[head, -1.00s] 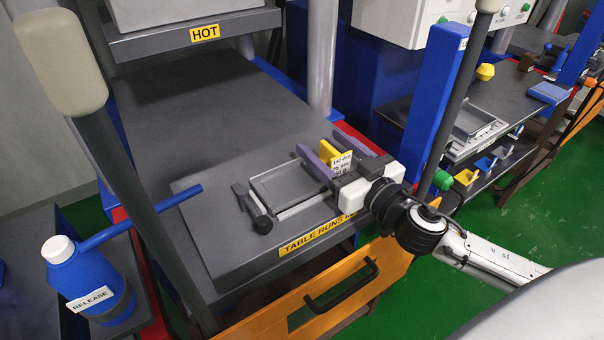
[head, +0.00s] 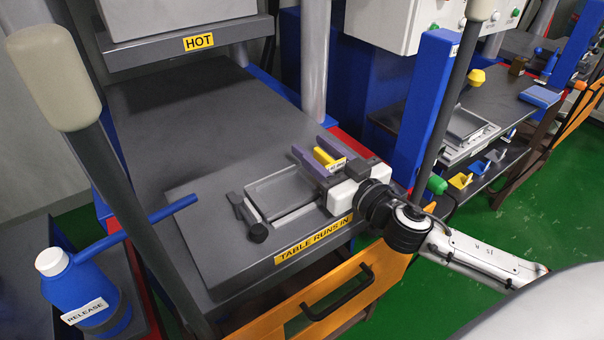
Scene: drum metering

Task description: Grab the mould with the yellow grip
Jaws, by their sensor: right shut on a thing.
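The mould (head: 285,193) is a flat grey metal tray with a shallow recess. It lies on the dark table plate of the near press, and dark knobs show at its left side. Its yellow grip (head: 326,158), with a small pale label, stands at its right end. My right gripper (head: 323,160) comes in from the right with its two purple fingers on either side of the yellow grip, shut on it. The wrist hides part of the mould's right end. My left gripper is not in view.
A blue release bottle (head: 88,290) with a long blue spout stands at the left. The HOT upper platen (head: 190,40) overhangs the back of the table. An orange front panel with a black handle (head: 338,292) is below. Another bench (head: 500,100) holds a tray at the right.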

